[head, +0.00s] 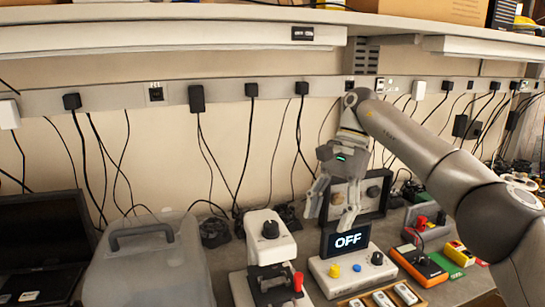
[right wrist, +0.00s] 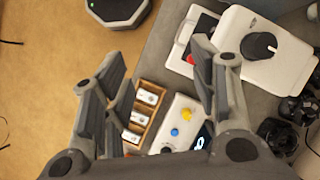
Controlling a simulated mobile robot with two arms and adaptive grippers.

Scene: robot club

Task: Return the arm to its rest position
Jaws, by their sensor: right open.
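My right arm (head: 425,150) reaches in from the right in the head view, bent at a raised elbow. Its right gripper (head: 331,212) hangs down, open and empty, above the bench near the box with the OFF display (head: 349,240). In the right wrist view the two fingers of the gripper (right wrist: 150,75) are spread apart with nothing between them. Below them show the white control box (right wrist: 176,124) with yellow and blue knobs and a wooden tray (right wrist: 147,85) of small white modules. My left gripper is in neither view.
A white press-like device (head: 270,245) with a red knob stands left of the control box. A clear plastic container (head: 150,265) and a dark laptop (head: 40,240) are further left. An orange meter (head: 418,265) lies right. A shelf (head: 200,12) overhangs the back wall with plugs and cables.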

